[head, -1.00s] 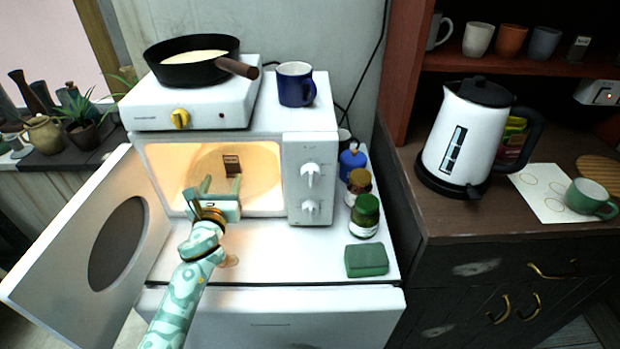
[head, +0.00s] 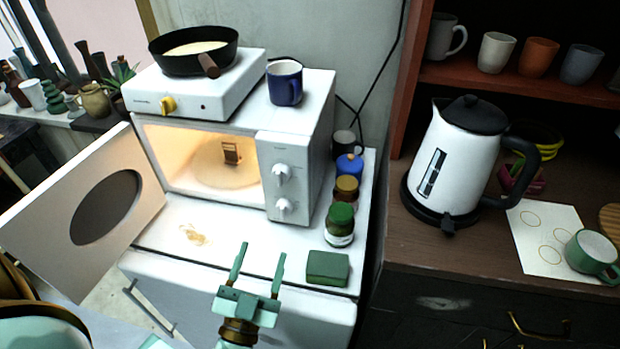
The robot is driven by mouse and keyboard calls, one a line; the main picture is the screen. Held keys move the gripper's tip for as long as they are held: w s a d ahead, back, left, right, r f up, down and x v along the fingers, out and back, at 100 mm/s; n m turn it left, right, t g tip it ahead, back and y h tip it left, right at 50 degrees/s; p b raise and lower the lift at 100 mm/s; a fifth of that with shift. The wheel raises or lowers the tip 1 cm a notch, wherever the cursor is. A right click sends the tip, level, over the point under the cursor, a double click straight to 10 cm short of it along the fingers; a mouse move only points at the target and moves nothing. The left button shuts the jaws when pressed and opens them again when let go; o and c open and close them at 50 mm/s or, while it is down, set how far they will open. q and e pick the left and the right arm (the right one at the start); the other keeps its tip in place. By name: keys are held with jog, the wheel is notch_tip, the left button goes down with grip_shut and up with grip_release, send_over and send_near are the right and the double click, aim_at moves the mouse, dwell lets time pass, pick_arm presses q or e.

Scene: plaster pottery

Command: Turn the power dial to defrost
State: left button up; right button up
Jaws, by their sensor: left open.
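The white microwave (head: 313,150) stands on a white cabinet, with its door (head: 125,203) swung open to the left. Its control panel, right of the lit cavity, has two white dials: an upper dial (head: 281,173) and a lower dial (head: 284,206). The markings are too small to read, so I cannot tell which is the power dial or where either points. My left gripper (head: 258,262) is open and empty, below and in front of the panel, apart from both dials. My right gripper is not in view.
A small brown item (head: 231,150) stands inside the microwave. A hot plate (head: 205,98) with a pan (head: 190,62), and a blue mug (head: 286,85), sit on top. Jars (head: 340,224) and a green sponge (head: 328,267) line the right side. A brown stain (head: 193,235) marks the cabinet top.

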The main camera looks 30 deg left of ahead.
pick_arm(q)
jog(key=n, duration=0.1)
send_near(279, 182)
jog(key=shift+y, duration=0.3)
jog(key=x, duration=0.9)
jog(key=shift+w, duration=0.3)
jog(key=c, duration=1)
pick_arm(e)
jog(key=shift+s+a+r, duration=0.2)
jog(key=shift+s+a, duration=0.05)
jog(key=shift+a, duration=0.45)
